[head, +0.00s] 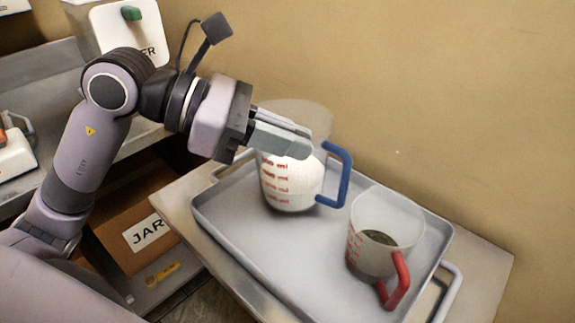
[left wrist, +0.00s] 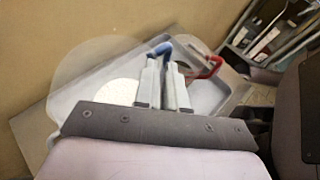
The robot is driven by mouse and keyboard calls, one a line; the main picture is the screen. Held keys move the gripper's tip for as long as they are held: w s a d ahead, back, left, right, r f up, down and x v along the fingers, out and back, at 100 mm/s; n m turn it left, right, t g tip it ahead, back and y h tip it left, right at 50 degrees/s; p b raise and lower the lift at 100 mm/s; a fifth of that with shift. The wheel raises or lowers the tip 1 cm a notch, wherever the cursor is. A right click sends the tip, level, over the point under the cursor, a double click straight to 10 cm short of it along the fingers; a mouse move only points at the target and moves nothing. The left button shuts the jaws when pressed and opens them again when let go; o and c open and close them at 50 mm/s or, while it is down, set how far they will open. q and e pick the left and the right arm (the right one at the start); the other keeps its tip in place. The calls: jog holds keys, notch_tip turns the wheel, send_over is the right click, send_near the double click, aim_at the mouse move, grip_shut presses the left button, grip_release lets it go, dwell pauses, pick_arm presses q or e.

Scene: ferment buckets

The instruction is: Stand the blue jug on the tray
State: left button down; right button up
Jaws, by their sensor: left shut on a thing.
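The blue jug (head: 291,185) is a clear measuring jug with red markings, white contents and a blue handle. It is upright at the back left of the grey tray (head: 262,262); I cannot tell whether its base touches the tray. My left gripper (head: 308,147) reaches over the jug from the left, with its fingers at the top of the blue handle, and is shut on it. In the left wrist view the fingers (left wrist: 168,75) meet the blue handle (left wrist: 159,50). The far finger is partly hidden in the head view. My right gripper is not in view.
A clear jug with a red handle (head: 385,235) and dark contents stands on the tray at the right. The tray rests on a small table (head: 478,262) against the wall. A cardboard box (head: 130,225) is below left, and a white container (head: 142,35) stands at the upper left.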

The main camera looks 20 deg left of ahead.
aim_at(285, 163)
pick_arm(q)
jog(key=shift+f+b, duration=0.35)
jog(key=shift+f, duration=1.6)
jog(key=shift+f, duration=0.2)
jog(key=c, duration=1.2)
grip_release()
jog(key=shift+r, duration=0.1)
jog(key=shift+r, duration=0.15)
jog(key=b+v, duration=0.2)
jog(key=v, duration=1)
